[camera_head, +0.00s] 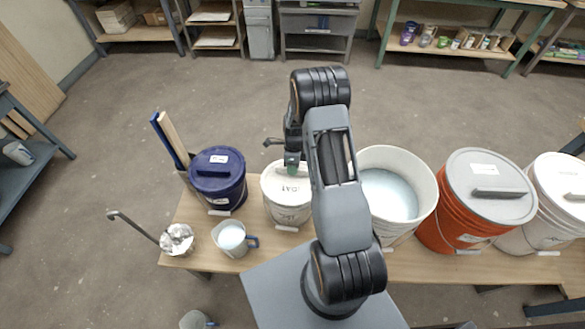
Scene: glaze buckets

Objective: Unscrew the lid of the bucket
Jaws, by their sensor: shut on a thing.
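The white bucket (287,213) stands on the wooden bench, with dark lettering on its side. Its white lid (272,183) is on top, with lettering on it and a raised grip bar. My gripper (291,172) is at the top of this lid, shut on the lid's grip. My arm hides the right part of the bucket, and the fingertips are small and partly hidden. I cannot tell how far the lid is turned.
On the bench (190,215), a blue lidded bucket (218,186) and a white pitcher (232,239) stand left. An open pale bucket (392,190), an orange bucket (470,225) with a grey lid and another white bucket (560,200) stand right.

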